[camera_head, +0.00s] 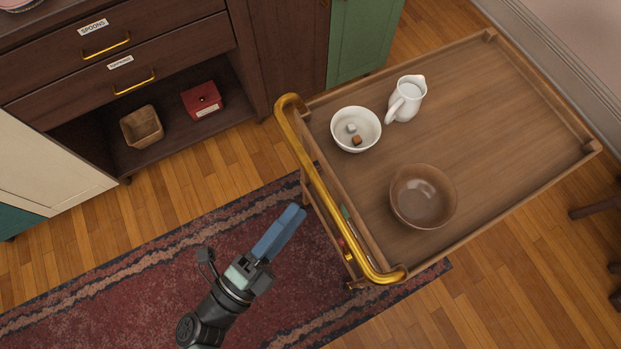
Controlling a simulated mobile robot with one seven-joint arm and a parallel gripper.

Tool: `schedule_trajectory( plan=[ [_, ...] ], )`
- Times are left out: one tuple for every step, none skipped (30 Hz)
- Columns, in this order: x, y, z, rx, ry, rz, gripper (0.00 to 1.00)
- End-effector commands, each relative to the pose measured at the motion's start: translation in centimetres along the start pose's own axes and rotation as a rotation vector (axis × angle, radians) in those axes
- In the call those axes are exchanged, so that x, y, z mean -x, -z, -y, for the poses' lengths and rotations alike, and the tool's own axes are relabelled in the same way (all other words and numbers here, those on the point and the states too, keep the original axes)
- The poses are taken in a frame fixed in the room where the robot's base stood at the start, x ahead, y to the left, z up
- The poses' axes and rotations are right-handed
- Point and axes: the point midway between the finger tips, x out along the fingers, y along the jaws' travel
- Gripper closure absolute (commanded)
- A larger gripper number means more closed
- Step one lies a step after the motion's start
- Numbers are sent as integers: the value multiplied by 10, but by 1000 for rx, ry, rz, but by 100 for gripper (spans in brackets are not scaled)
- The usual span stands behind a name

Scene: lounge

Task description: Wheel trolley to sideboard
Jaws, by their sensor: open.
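The wooden trolley (480,110) stands at the right, its tray top seen from above. Its gold push handle (321,187) runs along the tray's left end. A white bowl with small cubes in it (369,147), a white jug (406,99) and a brown bowl (423,219) stand on the tray. The dark wooden sideboard (185,50) is at the upper left, with two labelled drawers and an open shelf. My gripper (293,218) is open and empty, left of the handle and apart from it in the picture. The trolley's lower part is mostly hidden.
A red patterned rug (150,265) lies under my arm and reaches beneath the trolley. A wooden box (142,127) and a red box (202,100) sit on the open shelf. Dark furniture legs (592,210) show at the right edge. Bare floor lies between rug and sideboard.

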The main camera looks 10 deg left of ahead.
Motion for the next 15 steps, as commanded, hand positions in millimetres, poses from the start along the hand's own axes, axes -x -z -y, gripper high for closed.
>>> schedule_trajectory(
  plan=[
    [10,0,-2,0,-3,3,47],
    [14,0,-2,0,-3,2,47],
    [18,0,-1,0,-1,2,47],
    [21,0,-1,0,-1,2,47],
    [24,0,-1,-1,-1,2,47],
    [27,0,-1,-1,-1,1,47],
    [28,0,0,-1,-1,1,47],
    [30,0,0,-1,-1,1,47],
    [31,0,0,-1,-1,1,47],
    [31,0,0,-1,0,1,47],
    [31,0,0,-1,0,1,47],
    [31,0,0,-1,0,1,47],
    [31,0,0,-1,0,1,47],
    [31,0,0,-1,0,1,47],
    [31,0,0,-1,0,1,47]
  ],
)
